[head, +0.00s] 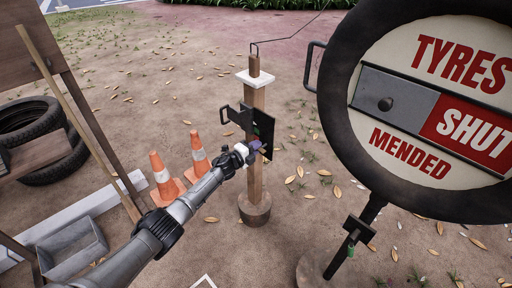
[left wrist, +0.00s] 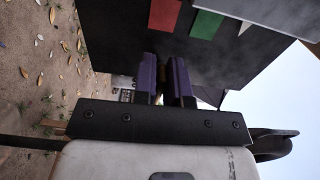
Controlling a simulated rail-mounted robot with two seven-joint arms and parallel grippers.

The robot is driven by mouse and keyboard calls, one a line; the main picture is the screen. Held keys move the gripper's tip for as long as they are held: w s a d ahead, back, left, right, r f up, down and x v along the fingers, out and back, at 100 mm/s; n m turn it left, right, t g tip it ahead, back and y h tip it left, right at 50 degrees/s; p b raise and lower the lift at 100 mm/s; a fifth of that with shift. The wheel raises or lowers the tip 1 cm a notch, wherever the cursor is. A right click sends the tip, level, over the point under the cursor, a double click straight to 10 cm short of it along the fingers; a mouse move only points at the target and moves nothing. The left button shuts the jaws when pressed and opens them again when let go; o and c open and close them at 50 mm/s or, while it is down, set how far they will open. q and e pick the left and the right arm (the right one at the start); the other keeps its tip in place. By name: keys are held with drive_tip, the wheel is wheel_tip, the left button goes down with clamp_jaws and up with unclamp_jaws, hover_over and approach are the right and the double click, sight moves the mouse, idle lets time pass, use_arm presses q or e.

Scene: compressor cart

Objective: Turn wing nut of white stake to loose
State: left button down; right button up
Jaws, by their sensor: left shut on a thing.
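The white stake is a brown wooden post with a white collar (head: 256,78) near its top and a round wooden foot, upright in mid-view. A black plate (head: 287,128) is fixed to the post. In the left wrist view this dark plate (left wrist: 125,25) fills the top and bears a red patch (left wrist: 165,14) and a green patch (left wrist: 206,24). My left gripper (head: 257,146) is at the plate, its purple fingers (left wrist: 166,80) nearly together, shut on the wing nut. The fingers hide the wing nut, so its angle cannot be told. My right gripper is out of view.
A round tyre sign (head: 405,187) on a dark stand is close on the right. Two orange cones (head: 162,172) stand behind my left arm. Old tyres (head: 28,122), a wooden frame and a grey tray (head: 72,247) are at left. Leaf-strewn ground lies open behind the post.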

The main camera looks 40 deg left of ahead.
use_arm(q)
drive_tip(key=c, duration=1.3)
unclamp_jaws()
drive_tip(key=shift+o, duration=0.2)
drive_tip(key=s+a+p, duration=0.1)
drive_tip(key=s+p, duration=0.5)
drive_tip(key=s, duration=0.7)
drive_tip(key=shift+s+a, duration=0.35)
drive_tip(key=shift+s, duration=0.05)
